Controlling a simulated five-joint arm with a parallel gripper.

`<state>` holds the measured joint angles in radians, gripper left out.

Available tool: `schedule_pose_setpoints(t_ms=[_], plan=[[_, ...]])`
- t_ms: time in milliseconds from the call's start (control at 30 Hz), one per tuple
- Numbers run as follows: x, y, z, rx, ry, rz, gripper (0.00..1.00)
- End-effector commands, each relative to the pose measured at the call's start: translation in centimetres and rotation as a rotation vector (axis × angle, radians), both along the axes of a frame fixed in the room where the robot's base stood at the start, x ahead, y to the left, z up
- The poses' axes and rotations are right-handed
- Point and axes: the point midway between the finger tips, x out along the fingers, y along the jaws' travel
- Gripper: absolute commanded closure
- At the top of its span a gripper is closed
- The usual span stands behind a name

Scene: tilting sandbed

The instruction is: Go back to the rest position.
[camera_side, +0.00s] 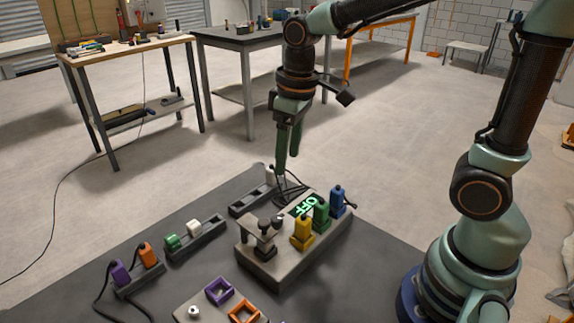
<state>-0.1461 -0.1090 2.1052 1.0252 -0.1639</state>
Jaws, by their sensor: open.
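My gripper (288,160) points down above the back of the dark table. Its fingers appear open, with nothing seen between them. The fingertips are close to a black cable and a pale peg (271,175) at the back; I cannot tell whether they touch. The block carries a yellow plug (302,233), a green plug (321,214), a blue plug (338,202) and a dark metal fixture (265,240).
A rack on the left holds a purple plug (121,273) and an orange plug (147,255). Another holds a green piece (172,242) and a white piece (193,228). A front tray has a purple frame (219,290) and an orange frame (243,313). Workbenches stand behind, across open floor.

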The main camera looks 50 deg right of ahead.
Motion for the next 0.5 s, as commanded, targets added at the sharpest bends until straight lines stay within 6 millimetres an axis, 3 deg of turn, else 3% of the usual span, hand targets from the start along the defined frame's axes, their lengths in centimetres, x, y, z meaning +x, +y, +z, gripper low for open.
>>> schedule_pose_setpoints(t_ms=[200, 500], plan=[[-2.7, -2.6, 2.9, 0.034, -0.174, -0.142, 0.36], [-5.4, -4.7, 4.2, 0.07, -0.34, -0.279, 0.36]])
